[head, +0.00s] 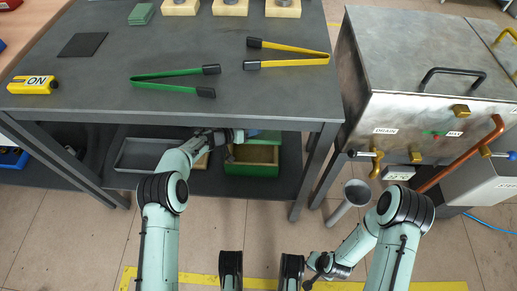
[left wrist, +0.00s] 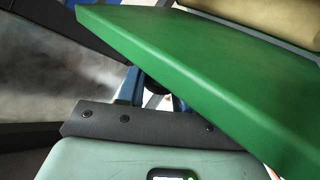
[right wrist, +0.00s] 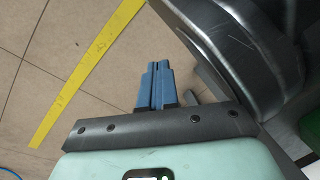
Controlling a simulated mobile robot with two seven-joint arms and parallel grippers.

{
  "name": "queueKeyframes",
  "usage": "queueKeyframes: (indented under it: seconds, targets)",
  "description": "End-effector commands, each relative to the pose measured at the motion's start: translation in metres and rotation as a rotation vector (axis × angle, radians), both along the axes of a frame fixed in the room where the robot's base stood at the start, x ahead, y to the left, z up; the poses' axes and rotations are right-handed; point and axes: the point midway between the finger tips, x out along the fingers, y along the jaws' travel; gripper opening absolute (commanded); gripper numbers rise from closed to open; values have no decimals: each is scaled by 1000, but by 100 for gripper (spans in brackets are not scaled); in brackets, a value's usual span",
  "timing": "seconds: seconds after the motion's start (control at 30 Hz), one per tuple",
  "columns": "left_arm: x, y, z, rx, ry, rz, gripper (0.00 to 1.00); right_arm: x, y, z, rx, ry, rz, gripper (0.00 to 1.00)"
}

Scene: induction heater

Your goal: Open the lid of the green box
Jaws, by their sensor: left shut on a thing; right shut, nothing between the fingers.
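The green box (head: 252,170) sits on the lower shelf under the dark table, with its tan inside partly showing in the head view. Its green lid (left wrist: 215,75) fills much of the left wrist view as a tilted slab and hides part of my left gripper (left wrist: 152,88). In the head view my left gripper (head: 236,137) reaches under the table edge at the box's back left. Its blue fingers are shut on a dark part at the lid, mostly hidden. My right gripper (right wrist: 158,82) is shut and empty above the floor, away from the box.
A grey tray (head: 140,155) is left of the box on the shelf. The tabletop edge (head: 170,108) overhangs the box, and a table leg (head: 312,170) stands right of it. Green tongs (head: 175,80) and yellow tongs (head: 290,55) lie on top. A metal heater cabinet (head: 430,70) stands right.

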Motion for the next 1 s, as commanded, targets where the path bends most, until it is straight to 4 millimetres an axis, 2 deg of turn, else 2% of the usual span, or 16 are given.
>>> queueKeyframes:
  seconds: [0.03,0.2,0.27,0.37,0.47,0.57,0.6,0.7,0.8,1.0]
  targets:
    - [1,-3,4,-8,-6,-2,0,23,7,5,7,-54,-16,0]
    - [1,-3,4,-8,-6,-2,0,88,35,22,73,-203,-104,0]
    - [1,-3,4,-7,-7,-2,0,100,57,14,147,-251,-186,0]
    - [1,-3,4,-8,-7,-3,0,126,94,13,285,-335,-323,0]
    - [1,-3,4,-8,-7,-3,0,151,134,18,464,-407,-487,0]
    - [1,-4,4,-8,-7,-3,0,175,175,32,696,-461,-690,0]
    - [1,-4,4,-8,-7,-3,0,184,189,39,805,-475,-783,0]
    - [1,-4,4,-8,-7,-3,0,204,217,64,1100,-491,-1027,0]
    - [1,-4,4,-7,-8,-4,0,218,228,90,1389,-485,-1251,0]
    - [1,-4,4,-6,-7,-4,0,229,221,122,1828,-456,-1546,0]
